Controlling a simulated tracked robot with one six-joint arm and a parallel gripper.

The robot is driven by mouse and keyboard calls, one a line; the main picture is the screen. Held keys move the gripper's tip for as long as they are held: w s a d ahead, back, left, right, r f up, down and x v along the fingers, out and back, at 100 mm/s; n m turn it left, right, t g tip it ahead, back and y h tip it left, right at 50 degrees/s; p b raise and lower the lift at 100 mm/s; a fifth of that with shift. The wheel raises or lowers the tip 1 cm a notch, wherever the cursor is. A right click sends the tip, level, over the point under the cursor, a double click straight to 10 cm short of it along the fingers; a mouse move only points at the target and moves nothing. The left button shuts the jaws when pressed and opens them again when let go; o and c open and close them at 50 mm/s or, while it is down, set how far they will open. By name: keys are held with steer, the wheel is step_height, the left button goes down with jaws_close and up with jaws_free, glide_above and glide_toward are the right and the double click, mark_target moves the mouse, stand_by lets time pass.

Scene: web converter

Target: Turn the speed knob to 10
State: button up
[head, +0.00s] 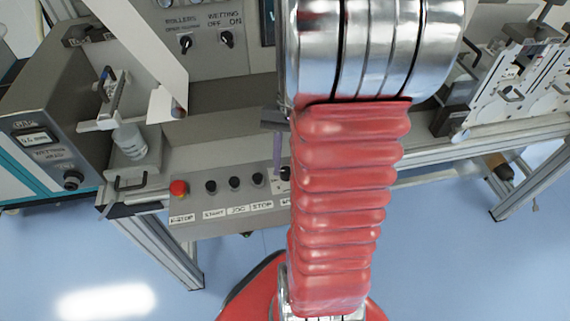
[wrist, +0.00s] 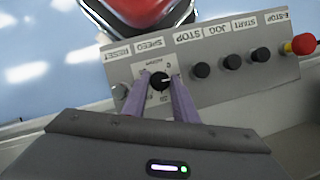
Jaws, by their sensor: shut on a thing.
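The speed knob (wrist: 159,83) is a small black dial with a white pointer mark, on the grey control panel (wrist: 222,88). In the wrist view its mark points to the right, toward the stop button; the scale digits around it are too small to read. My gripper (wrist: 160,77) has its two purple fingers on either side of the knob, shut on it. In the head view my red arm covers most of the gripper; one purple finger shows left of the arm, and the knob (head: 285,173) is partly visible below it.
Black buttons (wrist: 232,62) for stop, jog and start sit beside the knob, then a red emergency stop (wrist: 303,44).

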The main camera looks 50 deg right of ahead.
steer(key=o, duration=0.7)
steer(key=shift+w+d, duration=0.1)
steer(key=shift+w, duration=0.15)
steer(key=o, duration=0.3)
steer(key=shift+s, duration=0.15)
steer(key=shift+o, duration=0.2)
steer(key=v, duration=1.3)
steer(key=shift+r, duration=0.35)
